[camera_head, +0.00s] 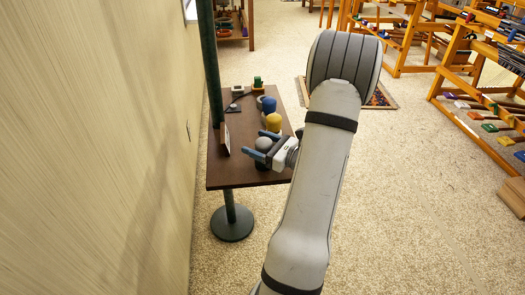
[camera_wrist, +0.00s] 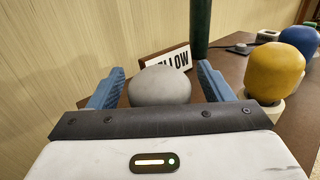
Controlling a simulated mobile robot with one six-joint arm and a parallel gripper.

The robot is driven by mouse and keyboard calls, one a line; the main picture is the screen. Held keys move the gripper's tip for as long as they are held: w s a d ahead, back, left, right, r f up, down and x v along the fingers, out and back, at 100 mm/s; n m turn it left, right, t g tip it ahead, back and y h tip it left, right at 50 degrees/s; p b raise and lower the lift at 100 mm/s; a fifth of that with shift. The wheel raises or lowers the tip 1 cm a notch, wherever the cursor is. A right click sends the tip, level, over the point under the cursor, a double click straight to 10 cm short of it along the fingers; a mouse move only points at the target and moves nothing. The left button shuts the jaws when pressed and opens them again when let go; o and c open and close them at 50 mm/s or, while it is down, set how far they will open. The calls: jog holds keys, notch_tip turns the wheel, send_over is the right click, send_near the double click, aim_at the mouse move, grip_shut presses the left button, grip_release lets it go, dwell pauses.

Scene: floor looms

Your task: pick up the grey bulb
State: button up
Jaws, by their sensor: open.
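The grey bulb (camera_wrist: 160,87) is a rounded, pale grey dome in the middle of the wrist view. It also shows in the head view (camera_head: 263,144), near the front end of the dark table. My gripper (camera_wrist: 157,82) is open, with one blue finger on each side of the bulb. In the head view my gripper (camera_head: 262,147) reaches in from the right at the bulb. Whether the fingers touch the bulb cannot be told. Its lower part is hidden behind my gripper body in the wrist view.
A yellow bulb (camera_wrist: 274,71) on a pale base stands close to the right, with a blue bulb (camera_wrist: 299,40) beyond. A sign (camera_wrist: 167,63) partly reading "LLOW" and a green post (camera_wrist: 201,25) stand behind. The brown table (camera_head: 233,172) is near the wall at left.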

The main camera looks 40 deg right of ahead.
jog(key=shift+c, duration=0.3)
jog(key=c, duration=1)
